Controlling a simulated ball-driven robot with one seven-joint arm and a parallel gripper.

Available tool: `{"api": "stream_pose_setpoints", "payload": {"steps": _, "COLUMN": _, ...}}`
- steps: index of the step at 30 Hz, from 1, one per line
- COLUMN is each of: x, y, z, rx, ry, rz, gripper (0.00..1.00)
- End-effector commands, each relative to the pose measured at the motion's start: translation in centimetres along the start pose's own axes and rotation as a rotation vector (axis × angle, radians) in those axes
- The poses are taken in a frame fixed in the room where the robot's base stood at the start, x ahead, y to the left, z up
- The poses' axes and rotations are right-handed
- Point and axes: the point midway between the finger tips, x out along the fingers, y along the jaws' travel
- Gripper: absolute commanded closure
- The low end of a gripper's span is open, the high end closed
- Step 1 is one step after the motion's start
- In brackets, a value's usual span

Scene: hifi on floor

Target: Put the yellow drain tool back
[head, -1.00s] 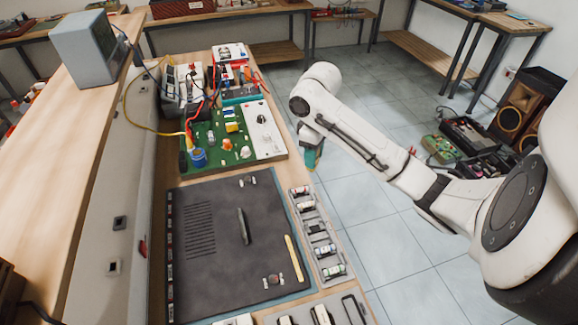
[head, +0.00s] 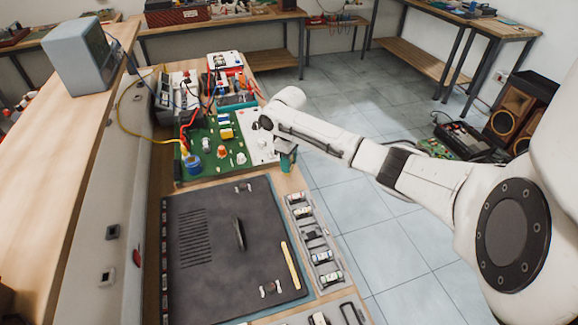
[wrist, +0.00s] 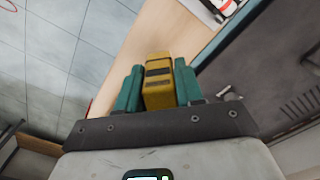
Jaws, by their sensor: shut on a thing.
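My gripper (wrist: 160,84) is shut on a yellow block-shaped thing with dark bands, the yellow drain tool (wrist: 158,72), held between its teal fingers in the wrist view. In the head view my gripper (head: 286,155) hangs over the right edge of the bench, just right of the green board. The held tool cannot be made out there. Its lower end is hidden in both views.
A dark mat (head: 205,285) with a black bar (head: 239,234) and a yellow strip (head: 290,264) lies on the bench. A grey tray (head: 327,262) with several small parts lines its right side. The green and white board (head: 262,150) stands behind.

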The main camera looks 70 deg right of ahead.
Motion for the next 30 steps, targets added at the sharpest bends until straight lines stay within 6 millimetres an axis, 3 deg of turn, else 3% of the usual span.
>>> {"api": "stream_pose_setpoints", "payload": {"steps": 5, "x": 2.0, "y": -0.1, "z": 0.1, "rx": 0.000, "ry": -0.002, "rz": -0.001, "gripper": 0.93}}
{"api": "stream_pose_setpoints", "payload": {"steps": 17, "x": 2.5, "y": -0.1, "z": 0.1, "rx": 0.001, "ry": -0.001, "rz": -0.001, "gripper": 0.93}}
{"api": "stream_pose_setpoints", "payload": {"steps": 18, "x": 2.4, "y": -0.1, "z": 0.1, "rx": 0.001, "ry": -0.001, "rz": -0.001, "gripper": 0.61}}
{"api": "stream_pose_setpoints", "payload": {"steps": 25, "x": 2.4, "y": -0.1, "z": 0.1, "rx": 0.001, "ry": -0.001, "rz": -0.001, "gripper": 0.39}}
{"api": "stream_pose_setpoints", "payload": {"steps": 30, "x": 2.4, "y": -0.1, "z": 0.1, "rx": 0.001, "ry": -0.001, "rz": -0.001, "gripper": 0.38}}
